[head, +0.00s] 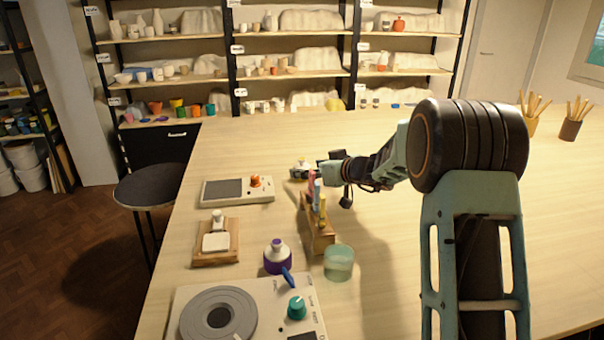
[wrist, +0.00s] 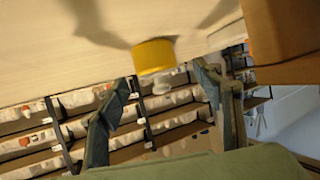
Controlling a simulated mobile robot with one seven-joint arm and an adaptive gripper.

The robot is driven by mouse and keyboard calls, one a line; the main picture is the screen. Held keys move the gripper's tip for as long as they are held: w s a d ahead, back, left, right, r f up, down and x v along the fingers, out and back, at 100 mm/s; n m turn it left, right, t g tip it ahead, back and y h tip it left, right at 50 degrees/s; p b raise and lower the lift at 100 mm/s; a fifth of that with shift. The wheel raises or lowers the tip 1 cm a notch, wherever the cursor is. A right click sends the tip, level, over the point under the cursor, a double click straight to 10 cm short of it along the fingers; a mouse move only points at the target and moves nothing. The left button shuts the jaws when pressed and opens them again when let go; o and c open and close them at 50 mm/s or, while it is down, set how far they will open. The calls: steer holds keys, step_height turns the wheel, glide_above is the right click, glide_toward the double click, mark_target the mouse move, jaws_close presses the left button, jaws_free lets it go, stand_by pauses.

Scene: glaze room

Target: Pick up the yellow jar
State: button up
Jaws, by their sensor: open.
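The yellow jar (wrist: 152,57) stands on the table in the wrist view, with a pale knob or top pointing toward my gripper. In the head view a small jar (head: 299,171) with a pale top, partly hidden and hard to make out, sits just left of my gripper (head: 324,166). My gripper (wrist: 163,78) is open and empty. In the wrist view the jar appears between the two fingertips and a little beyond them. I cannot tell whether either finger touches it.
A wooden rack (head: 319,238) with coloured tubes stands close in front of my gripper. A glass cup (head: 338,265), a purple bottle (head: 277,259) and a wheel device (head: 255,300) are nearer. A flat scale (head: 238,191) lies left. The table's right side is mostly clear.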

mark_target(304, 167)
steer(key=shift+p+x, duration=0.8)
steer(key=shift+x, duration=1.7)
steer(key=shift+w+d, duration=0.1)
steer(key=shift+d, duration=0.1)
steer(key=shift+c, duration=0.5)
steer(key=shift+r, duration=0.15)
steer(key=c, duration=1.4)
